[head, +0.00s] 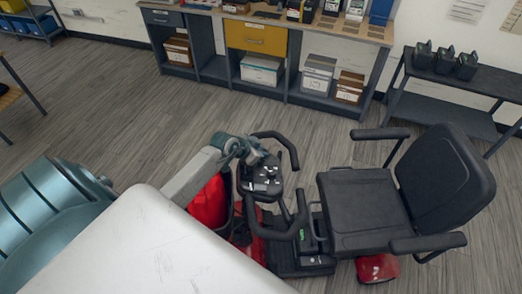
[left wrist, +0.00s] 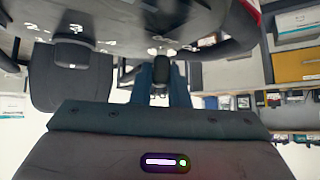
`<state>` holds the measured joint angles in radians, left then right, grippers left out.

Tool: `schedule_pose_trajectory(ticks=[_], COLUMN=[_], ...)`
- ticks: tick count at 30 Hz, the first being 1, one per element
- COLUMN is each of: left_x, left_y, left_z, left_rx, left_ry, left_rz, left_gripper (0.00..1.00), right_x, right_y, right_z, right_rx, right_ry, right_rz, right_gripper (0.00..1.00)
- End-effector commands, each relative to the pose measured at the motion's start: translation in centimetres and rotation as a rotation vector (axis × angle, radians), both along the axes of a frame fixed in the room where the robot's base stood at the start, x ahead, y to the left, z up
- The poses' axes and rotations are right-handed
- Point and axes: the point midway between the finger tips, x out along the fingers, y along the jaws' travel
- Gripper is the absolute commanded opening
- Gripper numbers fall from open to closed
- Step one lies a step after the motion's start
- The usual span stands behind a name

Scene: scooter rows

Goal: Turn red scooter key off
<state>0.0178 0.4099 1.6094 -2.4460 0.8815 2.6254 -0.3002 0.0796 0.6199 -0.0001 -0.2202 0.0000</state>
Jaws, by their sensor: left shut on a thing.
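The red scooter (head: 208,204) stands in front of me, with its black seat to the right. Its dark control console (head: 262,186) sits between black handlebars and carries pale markings. My left gripper (head: 254,154) is at the console's far edge. In the left wrist view, the gripper's blue fingers (left wrist: 162,78) are shut on a small black key (left wrist: 162,72) at the console's underside as pictured. The key is hidden in the head view, and its turned position cannot be told. My right gripper is not in view.
A workbench (head: 213,42) with a yellow drawer (head: 256,39) and boxes stands at the back. A dark shelf (head: 455,84) with several black batteries is at the right. The grey wood-look floor (head: 130,125) is clear between scooter and bench.

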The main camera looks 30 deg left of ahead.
Motion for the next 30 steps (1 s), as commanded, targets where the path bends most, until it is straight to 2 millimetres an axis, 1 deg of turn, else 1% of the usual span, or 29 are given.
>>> schedule_pose_trajectory(ticks=[1,15,16,19,30], left_x=[0.18,0.21,0.22,0.18,-0.19], left_y=[-0.06,-0.04,-0.04,-0.03,0.12], left_z=[0.29,0.33,0.32,0.28,0.34], left_rx=[0.001,0.002,0.002,0.002,0.004], left_ry=[-0.009,-0.010,-0.010,-0.009,-0.006], left_rz=[0.007,0.022,0.022,0.021,0.020], left_gripper=[0.00,0.00,0.17,0.36,0.36], right_x=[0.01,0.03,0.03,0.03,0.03], right_y=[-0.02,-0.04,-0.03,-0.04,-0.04], right_z=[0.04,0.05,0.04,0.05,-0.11], right_rx=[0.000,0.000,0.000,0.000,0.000], right_ry=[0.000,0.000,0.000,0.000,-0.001], right_rz=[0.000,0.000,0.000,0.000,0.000], right_gripper=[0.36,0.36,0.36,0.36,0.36])
